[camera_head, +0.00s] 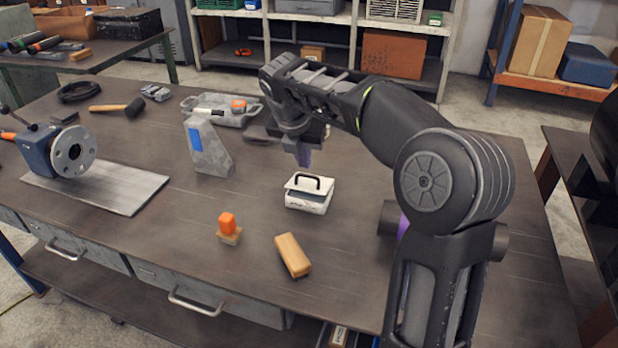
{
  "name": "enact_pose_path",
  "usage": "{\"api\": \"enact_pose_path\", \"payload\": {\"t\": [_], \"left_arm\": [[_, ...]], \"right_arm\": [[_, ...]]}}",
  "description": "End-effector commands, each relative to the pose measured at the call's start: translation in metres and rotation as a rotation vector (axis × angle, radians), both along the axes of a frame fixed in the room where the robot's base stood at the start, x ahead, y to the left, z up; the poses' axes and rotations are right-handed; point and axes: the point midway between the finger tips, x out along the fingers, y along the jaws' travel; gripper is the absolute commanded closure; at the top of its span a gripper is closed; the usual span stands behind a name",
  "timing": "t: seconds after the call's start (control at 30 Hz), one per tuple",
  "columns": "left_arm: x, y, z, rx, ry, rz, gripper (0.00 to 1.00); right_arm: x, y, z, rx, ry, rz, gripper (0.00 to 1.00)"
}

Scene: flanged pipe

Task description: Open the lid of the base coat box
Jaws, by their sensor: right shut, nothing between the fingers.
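A small white box (306,204) stands on the workbench right of the middle; I take it to be the base coat box. Its white lid (299,185) carries a black arched handle and lies over the top of the box. The lid looks slightly tilted, but the picture is too small to tell whether it is seated all round. My right gripper (304,158) hangs just above and behind the lid, pointing down. It is shut and empty, apart from the handle as far as I can see. My left gripper is not in view.
A grey wedge-shaped block (207,150) and a grey tray (246,119) stand left of the box. A wooden block (292,255) and an orange-topped piece (228,226) lie in front. A flanged pipe (72,152) is at far left. Bare bench surrounds the box.

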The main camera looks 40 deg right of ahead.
Motion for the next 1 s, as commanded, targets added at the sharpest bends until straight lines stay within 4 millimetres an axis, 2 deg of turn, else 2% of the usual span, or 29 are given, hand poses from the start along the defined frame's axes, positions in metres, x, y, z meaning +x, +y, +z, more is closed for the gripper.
{"api": "enact_pose_path", "payload": {"t": [0.37, 0.8, 1.0], "left_arm": [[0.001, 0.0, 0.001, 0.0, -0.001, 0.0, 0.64], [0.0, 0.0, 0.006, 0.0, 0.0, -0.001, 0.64], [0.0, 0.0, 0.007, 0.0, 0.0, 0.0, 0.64]], "right_arm": [[0.002, -0.003, -0.009, 0.001, 0.002, -0.005, 1.0], [0.016, -0.024, -0.072, 0.002, 0.004, -0.004, 1.0], [0.021, -0.031, -0.09, 0.002, 0.001, -0.005, 1.0]]}}
